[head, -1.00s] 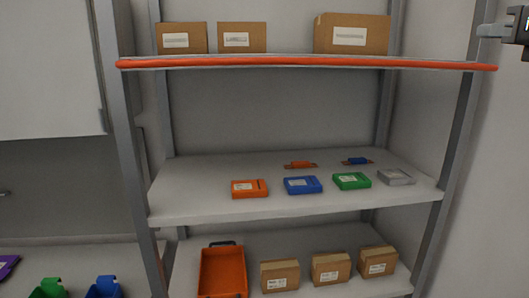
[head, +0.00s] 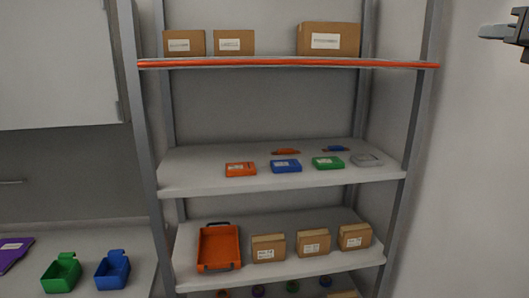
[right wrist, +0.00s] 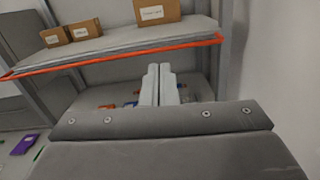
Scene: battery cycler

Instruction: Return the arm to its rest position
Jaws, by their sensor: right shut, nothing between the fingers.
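My right gripper (head: 500,31) shows at the upper right edge of the head view, to the right of the shelf rack and apart from it. In the right wrist view the two fingers of the right gripper (right wrist: 158,84) are together with nothing between them. Behind them the rack's upper shelf shows with its orange front edge (right wrist: 110,55). My left gripper is not in any view.
The rack's middle shelf (head: 190,180) holds orange, blue, green and grey cases. The lower shelf holds an orange tray (head: 204,262) and cardboard boxes. Boxes also stand on the top shelf. A counter (head: 100,238) at left holds blue and green bins. A bare wall is at right.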

